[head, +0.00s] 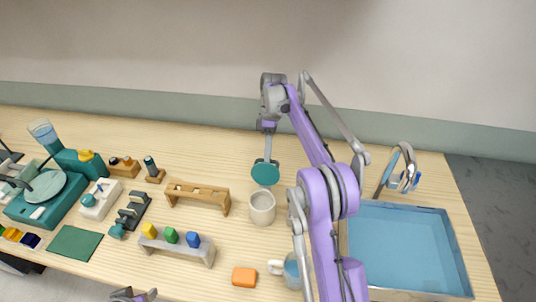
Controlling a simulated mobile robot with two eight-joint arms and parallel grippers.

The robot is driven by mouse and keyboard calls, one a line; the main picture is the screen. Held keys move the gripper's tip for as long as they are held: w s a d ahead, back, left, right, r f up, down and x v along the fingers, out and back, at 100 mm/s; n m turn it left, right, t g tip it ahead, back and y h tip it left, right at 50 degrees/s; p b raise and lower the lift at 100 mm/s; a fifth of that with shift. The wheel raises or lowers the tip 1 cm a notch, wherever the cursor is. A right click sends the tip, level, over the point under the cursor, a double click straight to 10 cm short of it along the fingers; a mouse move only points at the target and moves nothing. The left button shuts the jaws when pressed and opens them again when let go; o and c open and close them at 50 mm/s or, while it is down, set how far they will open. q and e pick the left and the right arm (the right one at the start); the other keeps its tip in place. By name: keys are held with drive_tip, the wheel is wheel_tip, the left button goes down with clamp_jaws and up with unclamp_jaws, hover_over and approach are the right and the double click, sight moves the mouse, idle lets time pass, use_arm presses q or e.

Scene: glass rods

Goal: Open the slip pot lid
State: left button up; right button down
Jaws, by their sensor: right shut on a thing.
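The slip pot (262,209) is a pale round pot standing upright near the middle of the table, with its top uncovered. The round teal lid (265,174) is just behind and above the pot's rim, apart from it in the picture. My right gripper (268,158) comes down from above and is shut on the lid; its fingertips are small and partly hidden. A small part of my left gripper (134,295) shows at the bottom edge, too cut off to tell its jaws.
A wooden rack (197,190) and a grey stand (176,247) with coloured pieces are left of the pot. An orange block (244,278) and a mug (291,272) are in front. A blue basin (408,245) with a faucet (405,170) is at right. Teal equipment (50,205) fills the left end.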

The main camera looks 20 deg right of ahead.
drive_tip(key=shift+f, duration=0.1)
idle(0.3)
drive_tip(key=c, duration=0.9)
unclamp_jaws()
drive_tip(key=shift+o, duration=0.2)
wheel_tip(320, 180, up, 10)
drive_tip(key=shift+p, duration=0.4)
